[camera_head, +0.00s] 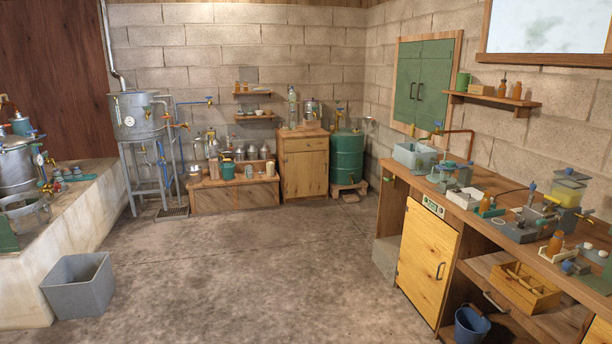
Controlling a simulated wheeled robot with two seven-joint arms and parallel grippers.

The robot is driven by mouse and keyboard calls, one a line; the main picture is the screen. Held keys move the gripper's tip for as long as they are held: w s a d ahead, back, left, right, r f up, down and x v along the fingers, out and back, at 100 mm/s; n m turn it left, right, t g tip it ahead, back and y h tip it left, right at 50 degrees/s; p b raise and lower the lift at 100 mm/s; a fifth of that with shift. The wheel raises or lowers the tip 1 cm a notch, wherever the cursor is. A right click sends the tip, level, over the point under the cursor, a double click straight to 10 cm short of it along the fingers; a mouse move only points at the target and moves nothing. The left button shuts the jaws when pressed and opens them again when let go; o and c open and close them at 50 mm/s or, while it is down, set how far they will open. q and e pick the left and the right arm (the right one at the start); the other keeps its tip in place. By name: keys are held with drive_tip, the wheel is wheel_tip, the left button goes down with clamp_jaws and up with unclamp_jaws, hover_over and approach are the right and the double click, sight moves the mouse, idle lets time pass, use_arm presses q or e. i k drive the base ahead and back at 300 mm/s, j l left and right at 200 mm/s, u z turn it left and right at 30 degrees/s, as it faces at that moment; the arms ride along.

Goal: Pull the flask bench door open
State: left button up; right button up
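A yellow wooden door (425,262) sits in the front of the long wooden bench (408,184) on the right. Another shut wooden door (304,172) is in the small cabinet (303,138) at the back, below a drawer. I cannot tell from any marking which one is the flask bench door. Neither of my grippers is in view.
The concrete floor (240,262) in the middle is clear. A grey bin (79,285) stands at the left by a pale masonry ledge (88,215). A blue bucket (470,324) and a wooden crate (522,287) are at the right bench. A green drum (346,158) stands at the back.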

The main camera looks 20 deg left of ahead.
sight(306, 173)
drive_tip(key=i+j+u, duration=0.2)
drive_tip(key=i, duration=0.15)
drive_tip(key=i+u, duration=0.2)
drive_tip(key=i, duration=0.15)
drive_tip(key=i+u, duration=0.2)
drive_tip(key=i, duration=6.6)
